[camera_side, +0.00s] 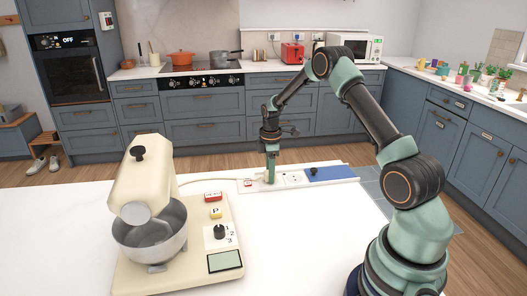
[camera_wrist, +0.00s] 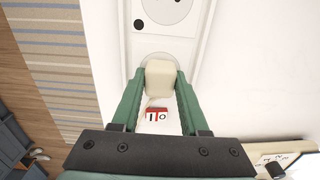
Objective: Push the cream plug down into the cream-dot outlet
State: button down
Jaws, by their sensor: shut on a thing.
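The cream plug (camera_wrist: 160,78) is between the green fingertips of my gripper (camera_wrist: 160,88) in the wrist view, and the gripper is shut on it. In the side view my gripper (camera_side: 270,174) points down at the white outlet strip (camera_side: 280,185), low over its left part. The plug sits over a round socket (camera_wrist: 160,57), mostly hidden behind it. I cannot tell how far the plug is in, and no cream dot shows. A neighbouring outlet (camera_side: 293,177) is empty; a black dot (camera_wrist: 138,24) is beside it in the wrist view.
A red-and-white rocker switch (camera_wrist: 157,115) is at the strip's end. A cream stand mixer (camera_side: 150,190) with a steel bowl stands left. A pale cord (camera_side: 205,178) runs toward the strip. The white counter front is clear.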

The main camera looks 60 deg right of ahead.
jog(key=shift+f, duration=0.2)
jog(key=shift+c, duration=1.7)
grip_release()
jog(key=shift+r, duration=0.1)
notch_tip(320, 180, up, 12)
jog(key=s+a+r+m+t, duration=0.25)
jog(key=s+a+r, duration=0.25)
jog(key=a+r, duration=0.3)
jog(key=s+a+r+m+t, duration=0.1)
jog(key=s+a+r+m, duration=0.35)
jog(key=a, duration=0.55)
jog(key=s+a+m+t, duration=0.2)
jog(key=s+a, duration=0.3)
jog(key=s, duration=0.1)
jog(key=shift+s+a+f, duration=0.15)
jog(key=shift+s+f, duration=0.05)
jog(key=shift+s, duration=0.05)
